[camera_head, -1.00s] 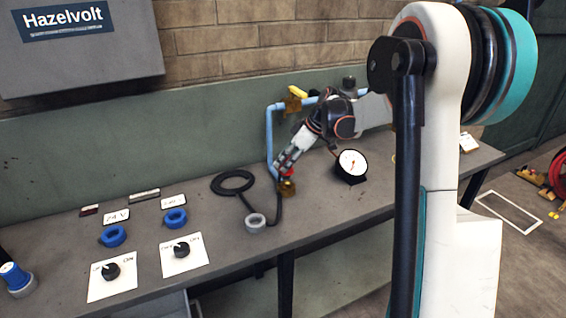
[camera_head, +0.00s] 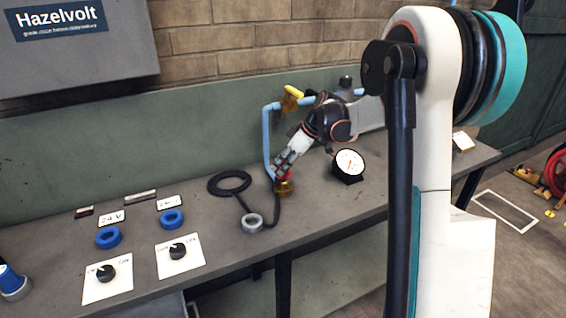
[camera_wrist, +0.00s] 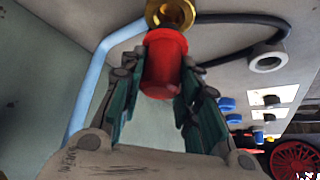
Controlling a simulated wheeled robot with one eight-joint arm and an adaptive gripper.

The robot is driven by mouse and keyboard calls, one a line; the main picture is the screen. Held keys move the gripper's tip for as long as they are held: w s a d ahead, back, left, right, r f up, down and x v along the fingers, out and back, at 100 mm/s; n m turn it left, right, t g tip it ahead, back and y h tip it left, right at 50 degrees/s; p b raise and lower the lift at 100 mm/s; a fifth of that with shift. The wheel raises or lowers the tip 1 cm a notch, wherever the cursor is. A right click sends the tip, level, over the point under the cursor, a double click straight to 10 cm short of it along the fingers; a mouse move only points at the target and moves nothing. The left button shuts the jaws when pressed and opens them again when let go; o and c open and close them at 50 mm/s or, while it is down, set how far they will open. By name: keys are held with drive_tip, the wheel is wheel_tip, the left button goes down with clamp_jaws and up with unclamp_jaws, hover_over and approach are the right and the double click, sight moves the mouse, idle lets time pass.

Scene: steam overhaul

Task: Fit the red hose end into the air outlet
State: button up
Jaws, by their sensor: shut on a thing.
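The red hose end (camera_wrist: 165,65) is a short red cylinder between the fingers of my gripper (camera_wrist: 155,85), which is shut on it. In the head view my gripper (camera_head: 283,170) points down over the bench, and only a little of the red hose end (camera_head: 285,176) shows. A brass ring-shaped fitting, apparently the air outlet (camera_head: 284,188), is right under it. In the wrist view the brass fitting (camera_wrist: 160,14) is at the red end's tip. They meet or overlap in the picture; I cannot tell whether the end is inside.
A light blue pipe (camera_head: 267,145) with a yellow-handled valve (camera_head: 292,93) stands behind my gripper. A dial gauge (camera_head: 349,163) stands to the right. A black hose (camera_head: 240,202) and grey ring (camera_head: 252,223) lie left in front. Blue rings and knob panels are farther left.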

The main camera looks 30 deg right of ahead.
drive_tip(key=shift+f+b, duration=1.25)
drive_tip(key=shift+f, duration=0.95)
drive_tip(key=o, duration=1.3)
drive_tip(key=shift+c, duration=0.2)
drive_tip(key=v, duration=1.2)
